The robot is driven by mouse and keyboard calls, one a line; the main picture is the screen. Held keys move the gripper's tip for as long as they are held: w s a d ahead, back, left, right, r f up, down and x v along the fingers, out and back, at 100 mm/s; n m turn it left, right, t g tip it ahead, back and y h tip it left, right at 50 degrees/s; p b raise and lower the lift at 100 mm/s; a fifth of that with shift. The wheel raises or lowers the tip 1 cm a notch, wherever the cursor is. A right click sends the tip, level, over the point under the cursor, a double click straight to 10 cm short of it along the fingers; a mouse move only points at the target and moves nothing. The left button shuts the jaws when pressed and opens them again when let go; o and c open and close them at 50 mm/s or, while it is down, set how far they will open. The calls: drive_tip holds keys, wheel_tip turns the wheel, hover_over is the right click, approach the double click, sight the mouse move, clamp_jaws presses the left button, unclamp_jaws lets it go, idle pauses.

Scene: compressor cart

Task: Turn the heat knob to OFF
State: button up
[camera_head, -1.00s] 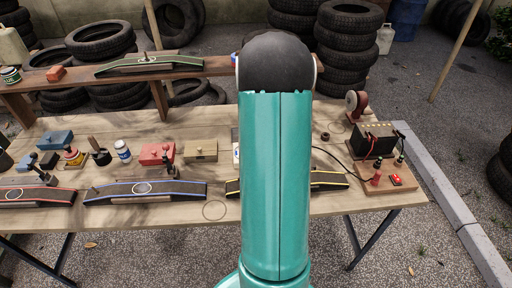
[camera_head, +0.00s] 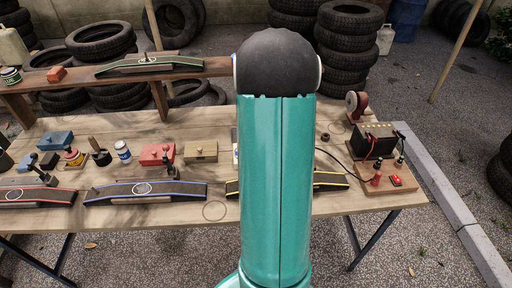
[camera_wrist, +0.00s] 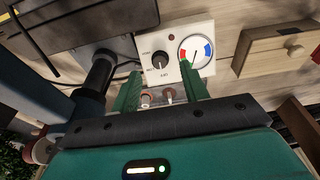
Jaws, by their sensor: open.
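A small white control panel (camera_wrist: 173,75) shows in the wrist view, just beyond my fingertips. Its heat knob (camera_wrist: 160,62) is round and black, with tiny labels around it that I cannot read clearly. A round dial (camera_wrist: 195,51) with red and blue bands and a needle sits to its right. My gripper (camera_wrist: 160,67) is open, its two green fingers apart, with the knob showing between and a little past the tips. Nothing is held, and I cannot tell whether a finger touches the panel. In the head view my teal arm hides the gripper and nearly all of the panel.
A dark machine (camera_wrist: 75,32) stands left of the panel in the wrist view. A tan box (camera_wrist: 280,45) lies to the right. On the workbench (camera_head: 250,205), a battery board (camera_head: 385,183) stands at the right and several ramps, boxes and jars at the left.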

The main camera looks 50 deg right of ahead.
drive_tip(key=v, duration=1)
drive_tip(key=shift+r, duration=0.3)
drive_tip(key=w+a+r+n+t, duration=0.15)
drive_tip(key=a+r, duration=0.35)
drive_tip(key=a, duration=0.6)
drive_tip(key=w+a+r+n+t, duration=0.1)
drive_tip(key=w+a+r+n, duration=0.2)
drive_tip(key=a, duration=0.8)
drive_tip(key=s+a+r+n+y, duration=0.1)
drive_tip(key=s+a+n, duration=0.1)
drive_tip(key=s+a, duration=0.3)
drive_tip(key=s+a+r+n+t, duration=0.1)
drive_tip(key=s+a, duration=0.4)
drive_tip(key=a, duration=0.7)
drive_tip(key=shift+s+a+r+n+y, duration=0.15)
drive_tip(key=shift+a+r+n+y, duration=0.25)
drive_tip(key=shift+r+n, duration=0.45)
drive_tip(key=shift+f+t, duration=0.2)
drive_tip(key=shift+t, duration=0.05)
drive_tip(key=shift+c, duration=1)
drive_tip(key=shift+d, duration=0.1)
